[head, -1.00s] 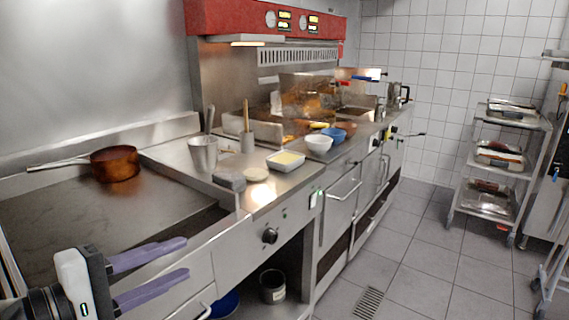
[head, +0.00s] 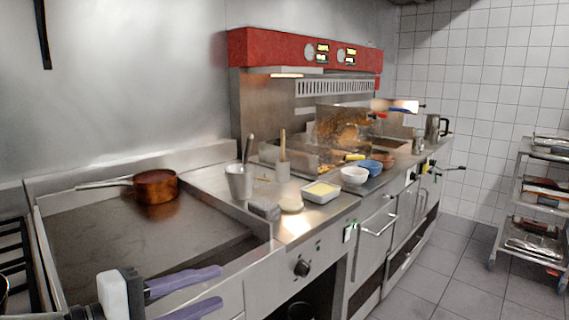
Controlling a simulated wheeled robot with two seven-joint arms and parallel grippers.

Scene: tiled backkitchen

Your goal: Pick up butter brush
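A light wooden handle (head: 283,143) stands upright in a small grey container (head: 283,171) on the steel counter; it may be the butter brush, but its lower end is hidden in the container. A dark-handled tool (head: 248,149) leans in a metal cup (head: 239,183) to its left. A white dish (head: 321,192) with yellow, butter-like contents sits in front to the right. My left gripper (head: 222,288), with two purple fingers spread apart, is open and empty. It is near the bottom of the picture, in front of the griddle and well short of the containers. My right gripper is not in view.
A copper pan (head: 156,187) sits on the griddle (head: 110,235), whose raised rim lies between my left gripper and the counter. A grey block (head: 264,209), a pale round item (head: 291,201), and white (head: 354,176) and blue (head: 369,167) bowls stand nearby.

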